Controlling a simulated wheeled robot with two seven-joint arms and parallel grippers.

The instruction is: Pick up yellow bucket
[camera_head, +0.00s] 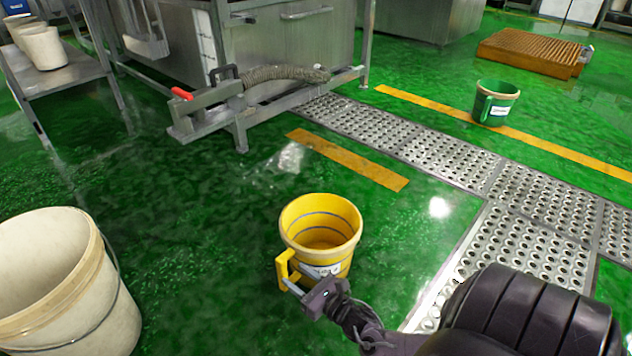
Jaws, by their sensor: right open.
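The yellow bucket (338,222) stands upright on the green floor in the lower middle of the head view. It is open at the top and looks empty, with a yellow handle (283,268) on its near left side and a white label on its front. My right gripper (313,290) is open at the lower end of this handle, just in front of the bucket. I cannot tell whether its fingers touch the handle. My left gripper is not in view.
A large off-white bucket (62,275) stands at the lower left. A green bucket (494,102) stands at the upper right. A steel machine with a hose (285,74) is behind. Metal floor grating (440,155) runs to the right.

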